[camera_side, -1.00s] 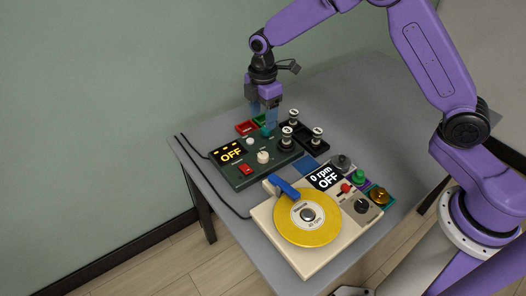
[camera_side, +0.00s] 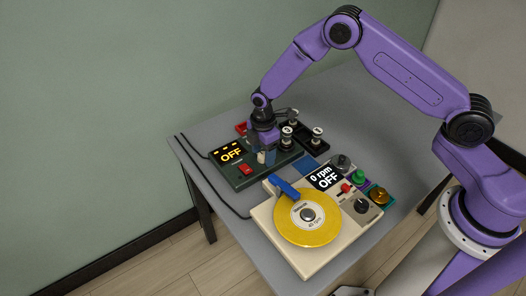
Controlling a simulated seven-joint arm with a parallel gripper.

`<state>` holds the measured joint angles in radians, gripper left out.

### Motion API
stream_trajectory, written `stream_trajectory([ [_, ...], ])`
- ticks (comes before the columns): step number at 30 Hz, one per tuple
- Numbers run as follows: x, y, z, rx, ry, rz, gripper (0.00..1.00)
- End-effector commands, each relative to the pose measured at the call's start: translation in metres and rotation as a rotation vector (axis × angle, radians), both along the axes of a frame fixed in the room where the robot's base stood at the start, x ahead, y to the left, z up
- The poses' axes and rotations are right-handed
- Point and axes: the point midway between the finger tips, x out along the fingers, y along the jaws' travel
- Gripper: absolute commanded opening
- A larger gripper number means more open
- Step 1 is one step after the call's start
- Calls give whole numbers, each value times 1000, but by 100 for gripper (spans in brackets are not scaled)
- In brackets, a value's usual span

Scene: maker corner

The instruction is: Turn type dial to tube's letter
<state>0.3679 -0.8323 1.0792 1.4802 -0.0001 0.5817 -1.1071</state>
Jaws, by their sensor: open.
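The dark green tester (camera_side: 240,176) stands at the back left of the table, its yellow display (camera_side: 231,154) reading OFF. A small part of a cream knob (camera_side: 261,157) on its panel shows beside my gripper; I cannot tell whether this is the type dial. My gripper (camera_side: 268,154) is open and low over the panel, pointing down, its fingers largely hidden; contact with the knob cannot be told. Tubes with pale caps, one at the tester's right end (camera_side: 287,133) and one farther right (camera_side: 317,134), stand upright; their letters are too small to read.
A cream turntable unit (camera_side: 262,220) with a yellow disc (camera_side: 318,228), a blue arm (camera_side: 284,188) and a display reading 0 rpm OFF (camera_side: 326,177) stands in front. A red tray (camera_side: 241,127) lies behind the tester. The table's back right is clear.

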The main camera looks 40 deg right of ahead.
Motion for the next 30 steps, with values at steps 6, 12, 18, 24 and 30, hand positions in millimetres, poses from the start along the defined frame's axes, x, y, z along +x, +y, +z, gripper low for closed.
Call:
stream_trajectory([
  [6,0,0,-1,0,0,0,63],
  [12,0,0,-1,0,0,0,11],
  [18,0,0,-1,0,1,-5,7],
  [24,0,-1,-1,-1,2,-52,7],
  [30,0,-1,-1,-1,2,-170,7],
])
